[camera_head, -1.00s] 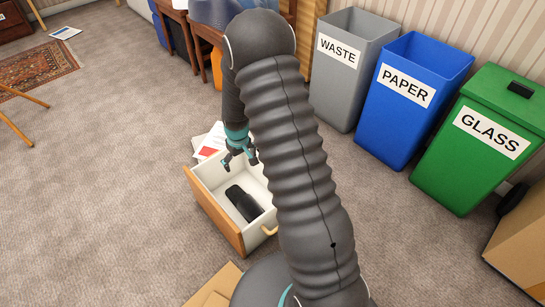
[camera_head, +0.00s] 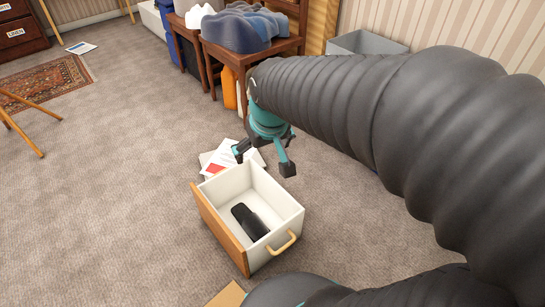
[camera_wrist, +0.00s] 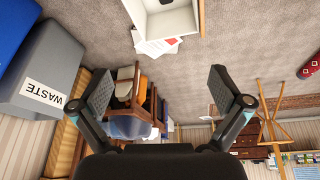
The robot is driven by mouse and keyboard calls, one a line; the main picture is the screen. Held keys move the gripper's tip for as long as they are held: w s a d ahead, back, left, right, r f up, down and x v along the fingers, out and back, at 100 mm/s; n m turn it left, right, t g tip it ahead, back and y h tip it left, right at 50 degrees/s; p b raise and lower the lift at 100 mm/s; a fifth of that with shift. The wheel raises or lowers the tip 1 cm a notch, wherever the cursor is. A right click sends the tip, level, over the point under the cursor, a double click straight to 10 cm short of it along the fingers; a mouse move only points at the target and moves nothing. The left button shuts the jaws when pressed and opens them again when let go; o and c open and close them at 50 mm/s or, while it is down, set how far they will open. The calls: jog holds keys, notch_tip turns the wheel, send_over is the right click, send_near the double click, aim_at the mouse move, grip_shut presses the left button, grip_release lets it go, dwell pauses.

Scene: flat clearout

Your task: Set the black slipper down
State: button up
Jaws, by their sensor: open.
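The black slipper (camera_head: 249,222) lies on the floor of a white drawer box (camera_head: 290,206) with a wooden front and a yellow handle, in the head view. My gripper (camera_head: 265,160) is above and behind the drawer, with its fingers spread and nothing between them. In the wrist view my gripper (camera_wrist: 157,90) is also wide open and empty. The drawer (camera_wrist: 172,24) shows at the top of that view, partly cut off, and the slipper is not clearly visible there.
Papers (camera_head: 217,160) lie on the carpet behind the drawer. A wooden table (camera_head: 240,55) with folded clothes stands at the back. A grey bin (camera_head: 365,43) is partly behind my arm; the wrist view shows its WASTE label (camera_wrist: 43,93).

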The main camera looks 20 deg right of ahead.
jog(key=s+r+t, duration=0.1)
jog(key=s+r, duration=0.2)
jog(key=s, duration=0.8)
jog(key=shift+s+r+m, duration=0.15)
jog(key=shift+s+m, duration=0.15)
jog(key=shift+m, duration=0.1)
